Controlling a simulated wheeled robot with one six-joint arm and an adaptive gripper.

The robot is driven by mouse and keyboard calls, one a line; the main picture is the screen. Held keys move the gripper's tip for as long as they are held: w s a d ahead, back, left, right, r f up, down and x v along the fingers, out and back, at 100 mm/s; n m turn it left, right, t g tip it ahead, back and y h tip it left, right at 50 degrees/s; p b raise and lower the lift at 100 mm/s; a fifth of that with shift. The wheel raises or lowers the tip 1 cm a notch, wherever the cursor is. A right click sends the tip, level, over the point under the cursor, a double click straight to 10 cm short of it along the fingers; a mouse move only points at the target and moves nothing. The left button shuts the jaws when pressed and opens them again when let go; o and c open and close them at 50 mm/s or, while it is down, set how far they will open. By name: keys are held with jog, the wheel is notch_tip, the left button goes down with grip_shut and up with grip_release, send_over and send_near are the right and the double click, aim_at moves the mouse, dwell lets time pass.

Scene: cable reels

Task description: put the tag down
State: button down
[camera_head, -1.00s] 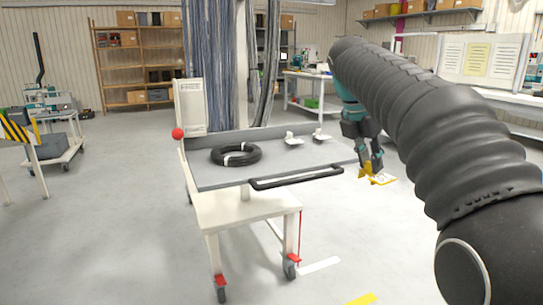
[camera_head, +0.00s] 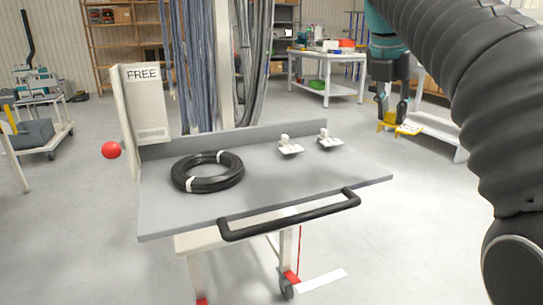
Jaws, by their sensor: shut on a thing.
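A black cable coil (camera_head: 208,172) with white ties lies on the cart top. Two small white fittings (camera_head: 289,146) (camera_head: 328,139) stand near its back edge.
A black handle bar (camera_head: 290,216) runs along the cart's front. A panel marked FREE (camera_head: 145,103) and a red ball knob (camera_head: 111,150) are at its left. A white workbench (camera_head: 325,82) and hanging cables (camera_head: 187,65) stand behind.

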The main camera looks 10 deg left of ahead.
jog(key=w+a+f, duration=0.1)
jog(key=a+f, duration=0.1)
jog(key=a, duration=0.1)
jog(key=w+a+f+b, duration=0.1)
jog(key=a+f, duration=0.1)
jog(key=a, duration=0.2)
jog(key=w+a+f+b, duration=0.1)
jog(key=a+f, duration=0.2)
jog(key=a, duration=0.1)
jog(key=shift+w+a, duration=0.25)
notch_tip(320, 180, down, 4)
jog(key=shift+f+b, duration=0.1)
jog(key=shift+b, duration=0.9)
jog(key=c, duration=1)
grip_release()
jog(key=shift+c, duration=0.2)
jog(key=shift+o, duration=0.3)
jog(key=p+v, duration=0.5)
jog(key=v, duration=0.7)
jog(key=shift+s, duration=0.15)
